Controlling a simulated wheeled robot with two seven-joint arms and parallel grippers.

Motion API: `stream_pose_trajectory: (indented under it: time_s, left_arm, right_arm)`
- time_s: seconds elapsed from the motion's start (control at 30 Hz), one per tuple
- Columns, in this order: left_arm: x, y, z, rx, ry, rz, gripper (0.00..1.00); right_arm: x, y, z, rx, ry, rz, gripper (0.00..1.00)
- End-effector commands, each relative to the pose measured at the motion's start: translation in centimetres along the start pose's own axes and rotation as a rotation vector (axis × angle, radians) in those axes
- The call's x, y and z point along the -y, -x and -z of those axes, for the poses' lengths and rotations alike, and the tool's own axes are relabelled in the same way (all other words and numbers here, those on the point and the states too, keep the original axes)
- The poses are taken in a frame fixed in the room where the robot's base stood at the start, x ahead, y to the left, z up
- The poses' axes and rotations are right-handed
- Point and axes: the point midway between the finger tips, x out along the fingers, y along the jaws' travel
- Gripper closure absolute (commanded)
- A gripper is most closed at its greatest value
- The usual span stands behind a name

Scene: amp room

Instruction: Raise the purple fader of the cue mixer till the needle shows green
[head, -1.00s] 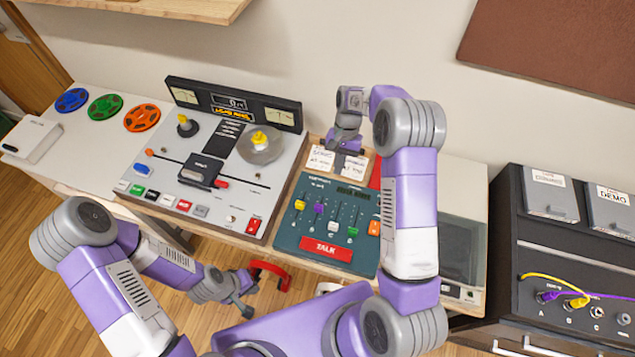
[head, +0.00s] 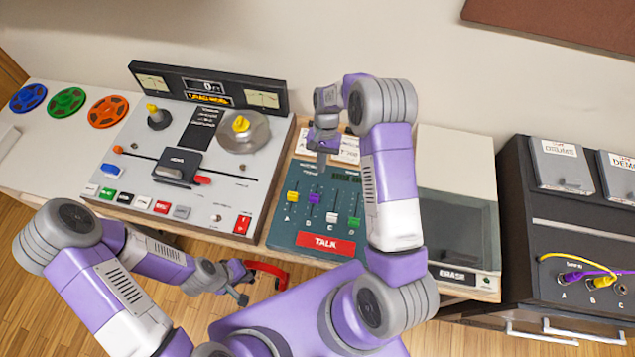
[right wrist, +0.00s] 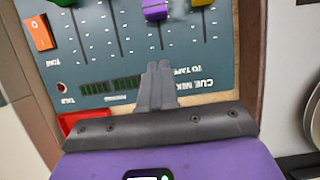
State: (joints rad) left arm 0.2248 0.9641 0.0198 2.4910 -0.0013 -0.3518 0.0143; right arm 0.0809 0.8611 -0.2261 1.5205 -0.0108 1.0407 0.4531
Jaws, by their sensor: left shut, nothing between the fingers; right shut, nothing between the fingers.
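The cue mixer (head: 285,232) is a dark teal panel on the table. Its purple fader (head: 313,198) is second from left, beside the yellow fader (head: 292,196), with white and green caps further right. In the right wrist view the purple cap (right wrist: 155,10) shows upside down at the top edge. My right gripper (head: 321,166) is shut and empty over the panel's upper part; its fingertips (right wrist: 157,68) point toward the purple cap, apart from it. My left gripper (head: 243,292) is shut and empty, low in front of the table. I cannot make out the mixer's needle; my right arm hides part of the panel.
A tape machine (head: 145,130) with two needle meters stands left of the mixer. A grey-lidded eraser box (head: 459,165) stands at right, beyond my right arm. A black patch cabinet (head: 520,235) with cables is far right.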

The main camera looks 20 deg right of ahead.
Motion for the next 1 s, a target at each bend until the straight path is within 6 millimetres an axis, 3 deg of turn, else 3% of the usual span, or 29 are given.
stream_pose_trajectory:
  time_s: [0.17, 0.5, 1.0]
  left_arm:
    - [0.1, -0.3, 0.0, 0.000, 0.000, 0.000, 1.00]
    - [0.0, 0.1, 0.0, 0.000, 0.000, 0.000, 1.00]
    - [0.0, 0.1, 0.0, 0.000, 0.000, 0.000, 1.00]
  right_arm:
    - [-0.1, -3.9, -0.2, 0.004, 0.000, -0.001, 1.00]
    - [0.0, -4.8, -3.4, -0.001, 0.000, 0.000, 1.00]
    - [0.1, -5.0, -4.1, 0.000, 0.001, -0.001, 1.00]
